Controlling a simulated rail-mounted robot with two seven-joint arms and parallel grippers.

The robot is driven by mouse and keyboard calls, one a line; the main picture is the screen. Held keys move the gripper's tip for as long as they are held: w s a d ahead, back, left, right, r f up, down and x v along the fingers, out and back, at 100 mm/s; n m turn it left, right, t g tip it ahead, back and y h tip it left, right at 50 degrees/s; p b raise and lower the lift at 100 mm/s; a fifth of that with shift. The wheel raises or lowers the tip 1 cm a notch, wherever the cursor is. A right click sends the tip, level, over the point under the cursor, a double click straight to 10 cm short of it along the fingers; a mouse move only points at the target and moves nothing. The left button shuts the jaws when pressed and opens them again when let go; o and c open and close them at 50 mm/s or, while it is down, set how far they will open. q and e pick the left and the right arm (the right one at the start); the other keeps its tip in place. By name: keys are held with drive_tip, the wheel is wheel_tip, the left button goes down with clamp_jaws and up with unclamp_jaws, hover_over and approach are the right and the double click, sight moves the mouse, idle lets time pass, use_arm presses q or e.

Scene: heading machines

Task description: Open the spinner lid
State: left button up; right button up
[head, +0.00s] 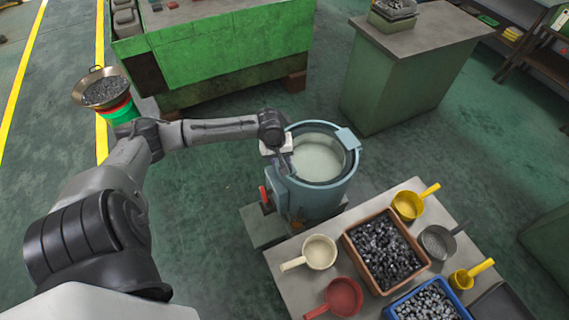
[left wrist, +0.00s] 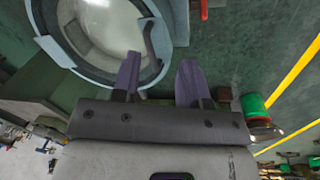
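The spinner (head: 318,198) is a blue-grey drum standing on the floor in the middle of the head view. Its round lid (head: 320,157), pale in the centre with a blue-grey ring, lies flat across the top. A hinge-like block (head: 347,138) sits at its right edge. In the left wrist view the lid (left wrist: 98,22) is at upper left, with a dark bent handle (left wrist: 153,42) at its edge. My left gripper (head: 280,152) is at the lid's left edge. Its two fingers (left wrist: 158,72) are apart, with the handle just beyond them; contact cannot be told. My right gripper is not in view.
A table (head: 290,268) at front right holds several scoops, a brown crate (head: 347,238) and a blue crate (head: 388,312) of metal parts. A green machine (head: 230,48) and a green cabinet (head: 385,90) stand behind. A bowl of parts (head: 103,92) stands at left.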

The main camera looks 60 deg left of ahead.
use_arm(q)
drive_tip(key=w+a+r+n+b, duration=0.2)
drive_tip(key=w+a+n, duration=0.15)
drive_tip(key=a, duration=0.35)
drive_tip(key=shift+n, duration=0.45)
drive_tip(key=f, duration=0.3)
drive_tip(key=w+f, duration=0.1)
drive_tip(key=f, duration=0.3)
drive_tip(key=f+b, duration=0.1)
drive_tip(key=f, duration=0.3)
drive_tip(key=shift+w, duration=0.2)
drive_tip(key=shift+w+f, duration=0.15)
drive_tip(key=shift+f, duration=0.65)
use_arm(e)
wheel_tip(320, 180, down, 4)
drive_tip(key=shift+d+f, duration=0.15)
use_arm(q)
drive_tip(key=c, duration=0.7)
clamp_jaws()
